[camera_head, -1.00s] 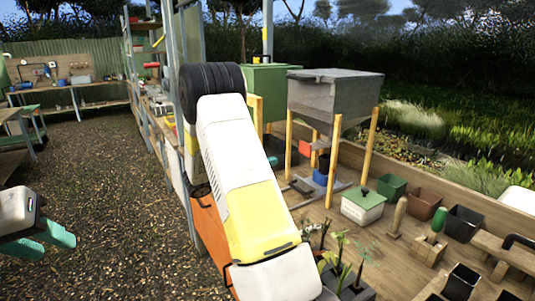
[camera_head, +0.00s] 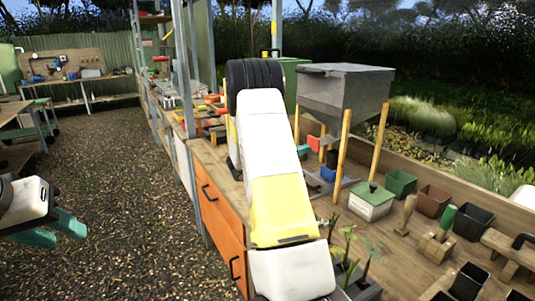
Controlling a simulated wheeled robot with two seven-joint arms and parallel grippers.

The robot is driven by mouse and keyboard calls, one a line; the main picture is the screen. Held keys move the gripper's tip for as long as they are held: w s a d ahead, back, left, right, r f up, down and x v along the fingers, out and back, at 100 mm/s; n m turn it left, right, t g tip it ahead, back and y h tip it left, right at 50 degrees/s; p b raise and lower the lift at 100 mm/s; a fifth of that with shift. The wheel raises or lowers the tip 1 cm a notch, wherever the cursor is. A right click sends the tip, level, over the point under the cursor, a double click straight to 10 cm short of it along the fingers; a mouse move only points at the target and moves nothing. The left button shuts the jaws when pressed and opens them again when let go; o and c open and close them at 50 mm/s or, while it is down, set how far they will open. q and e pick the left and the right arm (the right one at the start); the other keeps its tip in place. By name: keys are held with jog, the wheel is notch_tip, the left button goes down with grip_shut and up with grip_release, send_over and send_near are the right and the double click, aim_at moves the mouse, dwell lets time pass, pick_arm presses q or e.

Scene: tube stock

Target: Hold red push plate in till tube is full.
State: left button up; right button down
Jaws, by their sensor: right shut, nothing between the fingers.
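A grey hopper (camera_head: 345,98) stands on wooden legs on the bench, right of my right arm. Under it a small red plate (camera_head: 313,143) shows beside the hopper's narrow lower end. A small blue piece (camera_head: 328,173) is low beneath it; I cannot tell whether it is the tube, nor how full any tube is. My right arm reaches forward across the bench and hides part of the area left of the hopper; its gripper is not visible. My left gripper (camera_head: 58,231), with teal fingers apart, is empty at the left edge, above the gravel, far from the hopper.
A white box with a green lid (camera_head: 371,204), green, brown and black pots (camera_head: 434,200), a green-handled tool (camera_head: 446,219) and seedlings (camera_head: 346,255) stand on the bench right of my arm. Orange drawers (camera_head: 220,225) front the bench. The gravel path (camera_head: 110,165) is clear.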

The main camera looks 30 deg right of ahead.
aim_at(317, 145)
jog(key=shift+w+d, duration=0.1)
jog(key=shift+d, duration=1.4)
jog(key=d, duration=0.3)
jog(key=shift+w, duration=0.15)
jog(key=shift+d, duration=0.2)
jog(key=shift+d+r, duration=0.2)
jog(key=shift+r, duration=0.1)
dwell(1.8)
dwell(3.0)
jog(key=shift+a+f, duration=0.1)
jog(key=shift+a, duration=0.35)
jog(key=s+a, duration=0.1)
jog(key=a, duration=1.2)
jog(key=shift+a+f, duration=0.2)
jog(key=shift+a, duration=0.2)
